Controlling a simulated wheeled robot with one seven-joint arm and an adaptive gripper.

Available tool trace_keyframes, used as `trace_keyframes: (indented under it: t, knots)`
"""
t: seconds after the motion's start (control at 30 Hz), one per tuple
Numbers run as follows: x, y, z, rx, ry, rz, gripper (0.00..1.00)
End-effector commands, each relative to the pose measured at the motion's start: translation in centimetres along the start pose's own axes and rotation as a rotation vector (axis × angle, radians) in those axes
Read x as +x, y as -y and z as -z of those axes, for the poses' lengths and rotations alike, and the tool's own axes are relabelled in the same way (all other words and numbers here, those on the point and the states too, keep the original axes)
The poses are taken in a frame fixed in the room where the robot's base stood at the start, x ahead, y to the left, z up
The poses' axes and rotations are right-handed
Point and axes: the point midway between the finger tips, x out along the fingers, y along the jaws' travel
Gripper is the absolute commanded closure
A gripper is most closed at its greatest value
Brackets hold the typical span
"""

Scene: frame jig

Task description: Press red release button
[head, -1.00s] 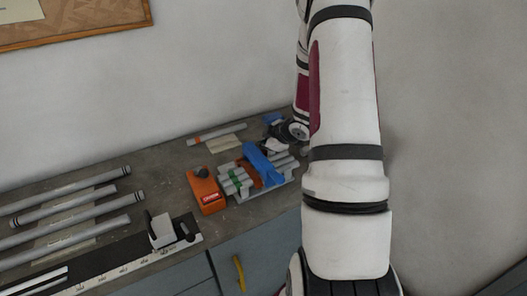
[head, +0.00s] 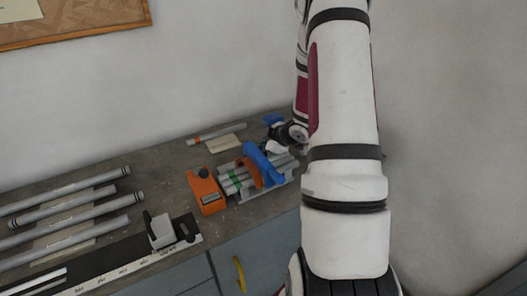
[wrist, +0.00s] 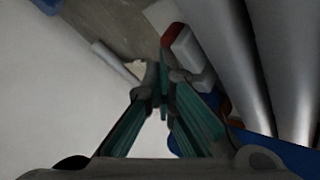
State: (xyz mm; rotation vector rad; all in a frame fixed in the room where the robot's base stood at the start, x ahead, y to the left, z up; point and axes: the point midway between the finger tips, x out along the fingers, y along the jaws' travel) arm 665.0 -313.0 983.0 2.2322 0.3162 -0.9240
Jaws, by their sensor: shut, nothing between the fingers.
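In the head view, a fixture of grey tubes (head: 236,186) with blue clamp arms (head: 262,166) and an orange part stands near the bench's right end. An orange box (head: 206,191) with a dark knob and a grey display sits to its left. My gripper (wrist: 164,77) is shut and empty in the wrist view. Beyond its fingertips is a red piece (wrist: 173,35) beside a pale block (wrist: 187,48); it may be the release button. I cannot tell whether the fingertips touch the block. In the head view my arm and the clutter hide the fingertips and any red button.
Large grey tubes (wrist: 215,35) and a blue part (wrist: 288,153) lie close at the right in the wrist view. The wall is close at the left there. Several loose tubes (head: 75,213) and a ruled stop rail (head: 112,272) occupy the bench's left.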

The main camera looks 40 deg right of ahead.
Motion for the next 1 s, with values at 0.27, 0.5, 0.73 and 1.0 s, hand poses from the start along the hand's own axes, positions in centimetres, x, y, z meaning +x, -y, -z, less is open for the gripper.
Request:
trace_keyframes:
  t: [0.27, 0.5, 0.73, 1.0]
  knots:
    - [-0.2, -0.1, 0.1, -0.001, 0.002, 0.001, 1.0]
    - [-1.1, -0.6, 0.6, -0.002, 0.001, 0.001, 1.0]
    - [-1.4, -1.0, 0.9, 0.0, 0.001, 0.0, 1.0]
    - [-1.4, -1.0, 0.9, 0.0, 0.001, 0.0, 1.0]
